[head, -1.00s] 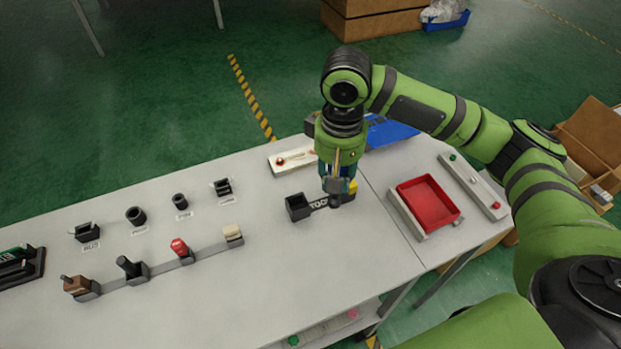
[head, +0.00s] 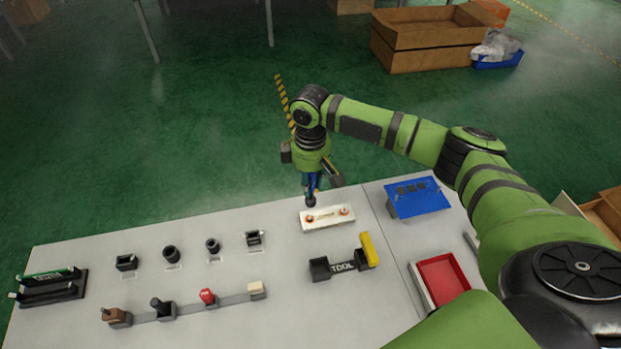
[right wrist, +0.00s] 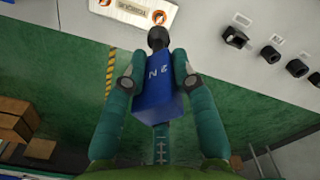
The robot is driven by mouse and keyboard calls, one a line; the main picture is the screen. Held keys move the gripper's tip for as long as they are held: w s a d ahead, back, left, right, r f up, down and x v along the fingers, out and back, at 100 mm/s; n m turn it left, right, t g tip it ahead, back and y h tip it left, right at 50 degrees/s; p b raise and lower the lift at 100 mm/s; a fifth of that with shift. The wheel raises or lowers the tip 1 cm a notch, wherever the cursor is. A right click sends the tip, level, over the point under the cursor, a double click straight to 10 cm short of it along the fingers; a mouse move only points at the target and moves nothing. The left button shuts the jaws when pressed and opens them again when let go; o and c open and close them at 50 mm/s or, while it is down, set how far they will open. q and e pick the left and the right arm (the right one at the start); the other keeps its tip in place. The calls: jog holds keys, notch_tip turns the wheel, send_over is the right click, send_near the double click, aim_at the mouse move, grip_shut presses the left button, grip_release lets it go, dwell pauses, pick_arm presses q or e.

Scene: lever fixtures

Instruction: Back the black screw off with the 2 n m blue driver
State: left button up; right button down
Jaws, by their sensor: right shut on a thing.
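My right gripper (head: 312,182) is shut on the blue driver (right wrist: 158,92), which is marked "2 N" in the right wrist view. The driver's dark round end (right wrist: 157,38) sticks out beyond my fingers. My left gripper is out of view.
The black tool holder (head: 320,268) stands nearer on the table, with a yellow tool (head: 369,250) at its right end. A blue panel (head: 418,203) and a red tray (head: 443,280) are to the right. Lever fixtures (head: 163,309) stand at left. Bare tabletop surrounds the plate.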

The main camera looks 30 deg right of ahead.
aim_at(309, 199)
jog(key=shift+w, duration=0.2)
jog(key=shift+a, duration=0.1)
jog(key=shift+r+p, duration=0.15)
jog(key=shift+p, duration=0.3)
jog(key=shift+s+f, duration=0.1)
jog(key=shift+f, duration=0.15)
jog(key=shift+f+b, duration=1.1)
jog(key=shift+f, duration=1.45)
jog(key=shift+p, duration=0.45)
